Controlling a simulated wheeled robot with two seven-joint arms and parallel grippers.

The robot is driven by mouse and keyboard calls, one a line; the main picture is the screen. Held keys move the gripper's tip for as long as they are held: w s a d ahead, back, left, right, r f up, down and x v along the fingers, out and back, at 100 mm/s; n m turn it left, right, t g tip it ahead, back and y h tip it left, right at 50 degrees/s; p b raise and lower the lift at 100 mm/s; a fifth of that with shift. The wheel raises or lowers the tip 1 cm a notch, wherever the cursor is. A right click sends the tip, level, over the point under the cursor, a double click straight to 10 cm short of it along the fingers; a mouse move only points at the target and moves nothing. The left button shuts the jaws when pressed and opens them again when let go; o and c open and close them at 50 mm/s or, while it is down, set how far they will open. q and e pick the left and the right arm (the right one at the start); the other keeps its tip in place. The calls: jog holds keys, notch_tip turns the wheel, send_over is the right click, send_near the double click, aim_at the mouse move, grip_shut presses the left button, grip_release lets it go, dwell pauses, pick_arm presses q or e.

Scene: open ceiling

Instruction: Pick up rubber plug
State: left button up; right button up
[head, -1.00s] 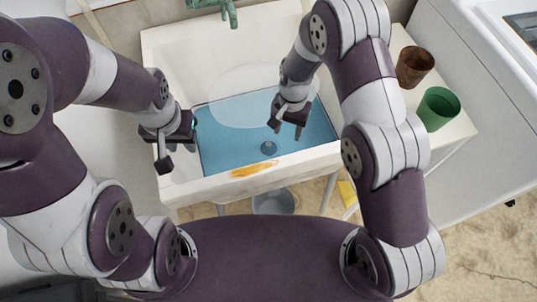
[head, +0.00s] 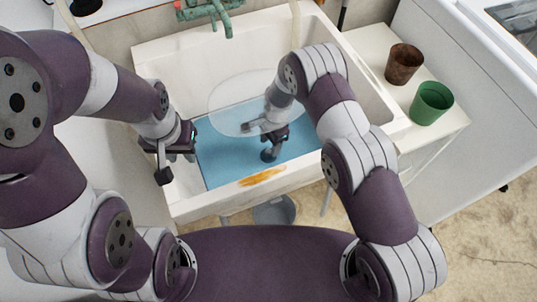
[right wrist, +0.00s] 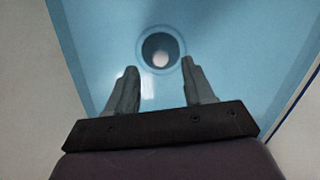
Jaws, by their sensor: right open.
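The rubber plug (head: 267,155) is a small dark round piece at the bottom of the blue water in the sink (head: 150,60). In the right wrist view the plug (right wrist: 161,50) shows as a dark round shape with a pale centre, just beyond and between the fingertips. My right gripper (head: 262,140) reaches down into the sink, open, close above the plug; it also shows in the right wrist view (right wrist: 160,72). Nothing is between its fingers. My left gripper (head: 176,162) is at the sink's left rim, apart from the plug, and looks open and empty.
A green faucet (head: 208,12) is at the sink's back. A translucent round shape (head: 228,100) lies over the water. A brown cup (head: 404,64) and a green cup (head: 431,103) stand on the right side table. A bucket (head: 274,211) is below.

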aim_at(268, 151)
jog(key=f, duration=0.3)
jog(key=shift+s+a+f, duration=0.1)
jog(key=shift+a+f, duration=0.1)
jog(key=shift+a, duration=0.1)
grip_shut()
jog(key=shift+r, duration=0.1)
jog(key=shift+r, duration=0.35)
jog(key=r, duration=0.1)
jog(key=d+r, duration=0.1)
jog(key=r, duration=0.2)
jog(key=shift+s+d+r, duration=0.1)
jog(key=shift+d, duration=0.15)
jog(key=s+d+r, duration=0.1)
jog(key=d+r, duration=0.5)
jog(key=d, duration=0.4)
jog(key=shift+s, duration=0.35)
